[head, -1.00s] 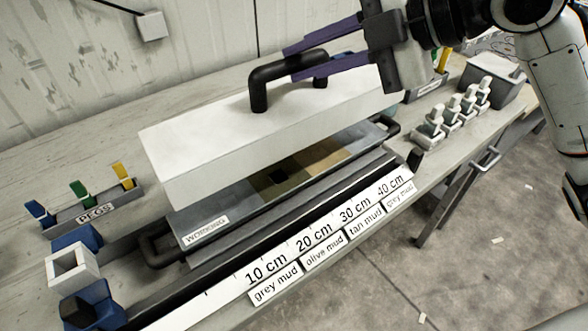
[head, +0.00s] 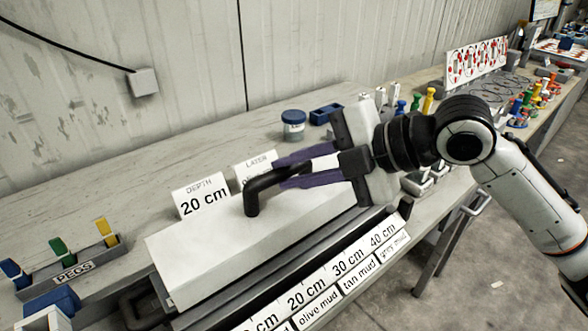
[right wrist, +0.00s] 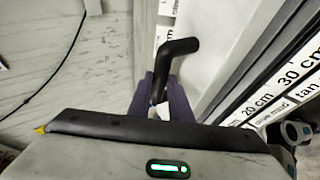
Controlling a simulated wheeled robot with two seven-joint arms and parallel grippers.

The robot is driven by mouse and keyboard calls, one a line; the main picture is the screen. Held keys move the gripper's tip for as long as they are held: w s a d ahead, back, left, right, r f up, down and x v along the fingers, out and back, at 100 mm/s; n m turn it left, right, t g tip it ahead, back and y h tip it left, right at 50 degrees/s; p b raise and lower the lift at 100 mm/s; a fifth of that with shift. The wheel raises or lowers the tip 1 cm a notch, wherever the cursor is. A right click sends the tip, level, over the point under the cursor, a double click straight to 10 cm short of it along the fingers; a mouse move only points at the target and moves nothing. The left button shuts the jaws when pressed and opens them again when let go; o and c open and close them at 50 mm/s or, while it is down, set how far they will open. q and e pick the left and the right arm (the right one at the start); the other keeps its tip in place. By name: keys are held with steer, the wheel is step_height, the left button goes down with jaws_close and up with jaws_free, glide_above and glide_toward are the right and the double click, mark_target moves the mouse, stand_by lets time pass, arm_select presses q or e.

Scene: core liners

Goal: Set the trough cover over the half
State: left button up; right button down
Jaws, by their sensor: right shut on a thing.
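The trough cover (head: 205,258) is a long white block with a black bar handle (head: 252,198) on top. In the head view it lies over the trough and hides the core half. I cannot tell whether it rests fully on the trough. The trough's black end handle (head: 130,308) shows at the lower left. My right gripper (head: 285,170) has its purple fingers shut on the cover's handle. The right wrist view also shows the handle (right wrist: 180,48) between the fingers (right wrist: 160,95). My left gripper is not in view.
A scale strip (head: 330,272) with depth marks and mud labels runs along the front. "DEPTH 20 cm" (head: 202,198) and "LAYER" (head: 256,168) cards stand behind the cover. A PEGS rack (head: 72,268) is at left. Bare bench (head: 130,195) lies at back left.

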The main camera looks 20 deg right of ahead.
steer(key=shift+f, duration=0.6)
steer(key=c, duration=1.6)
jaws_free()
steer(key=shift+r, duration=0.8)
steer(key=shift+b+v, duration=1.1)
steer(key=shift+v, duration=4.8)
steer(key=shift+d+f, duration=0.15)
